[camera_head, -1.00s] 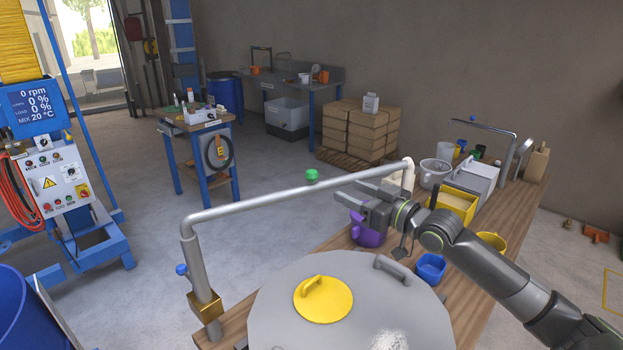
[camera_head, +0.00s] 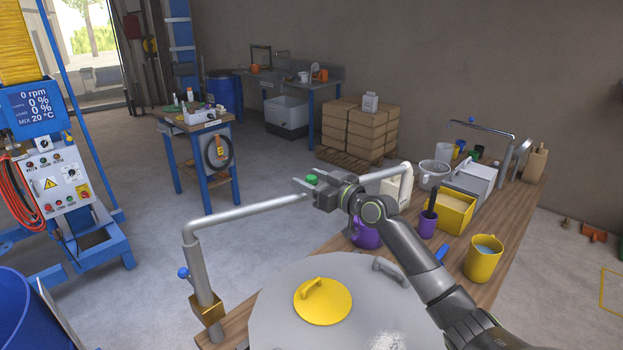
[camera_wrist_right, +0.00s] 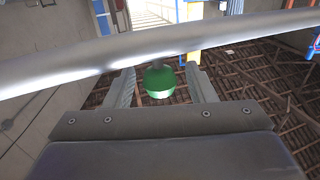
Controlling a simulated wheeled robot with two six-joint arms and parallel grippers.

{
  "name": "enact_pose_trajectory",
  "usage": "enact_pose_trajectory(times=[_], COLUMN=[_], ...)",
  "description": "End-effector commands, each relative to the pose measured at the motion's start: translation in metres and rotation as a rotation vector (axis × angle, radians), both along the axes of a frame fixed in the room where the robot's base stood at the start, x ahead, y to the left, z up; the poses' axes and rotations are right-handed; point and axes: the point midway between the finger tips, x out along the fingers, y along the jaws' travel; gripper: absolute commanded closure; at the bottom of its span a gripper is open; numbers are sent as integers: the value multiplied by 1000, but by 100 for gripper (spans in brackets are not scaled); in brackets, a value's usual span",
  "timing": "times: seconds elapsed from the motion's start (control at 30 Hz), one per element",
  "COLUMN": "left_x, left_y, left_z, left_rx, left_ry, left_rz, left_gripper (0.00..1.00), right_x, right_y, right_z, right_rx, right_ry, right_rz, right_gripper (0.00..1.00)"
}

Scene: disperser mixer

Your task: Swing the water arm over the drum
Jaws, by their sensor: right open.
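The water arm (camera_head: 255,209) is a grey pipe on an upright post with a brass-coloured block near its foot. It reaches right above the bench, its far end bent down. A green knob (camera_head: 312,179) sits on the pipe. My right gripper (camera_head: 303,188) is at the knob, its jaws open. In the right wrist view the green knob (camera_wrist_right: 160,82) is between the two fingers (camera_wrist_right: 160,88), with no clear contact, and the pipe (camera_wrist_right: 160,48) crosses just beyond. A blue drum (camera_head: 22,312) is partly in view at lower left. My left gripper is out of view.
A grey lid with a yellow hatch (camera_head: 323,301) is in front, below the pipe. A yellow jug (camera_head: 483,258), a purple cup (camera_head: 427,224) and a yellow box (camera_head: 452,211) stand on the wooden bench at right. The blue mixer frame (camera_head: 75,250) stands at left.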

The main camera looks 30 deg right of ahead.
Motion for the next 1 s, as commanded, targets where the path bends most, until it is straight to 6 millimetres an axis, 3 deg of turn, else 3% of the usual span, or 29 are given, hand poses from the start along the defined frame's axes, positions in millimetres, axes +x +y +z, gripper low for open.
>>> enact_pose_trajectory(times=[0.23,0.63,1.0], left_x=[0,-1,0], left_y=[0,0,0], left_z=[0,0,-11], left_rx=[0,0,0], left_ry=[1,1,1], left_rz=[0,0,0], left_gripper=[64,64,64], right_x=[0,0,3], right_y=[0,0,-4], right_z=[0,0,-5], right_rx=[0,0,-3], right_ry=[0,0,2], right_rz=[0,-1,3], right_gripper=[50,100,100])
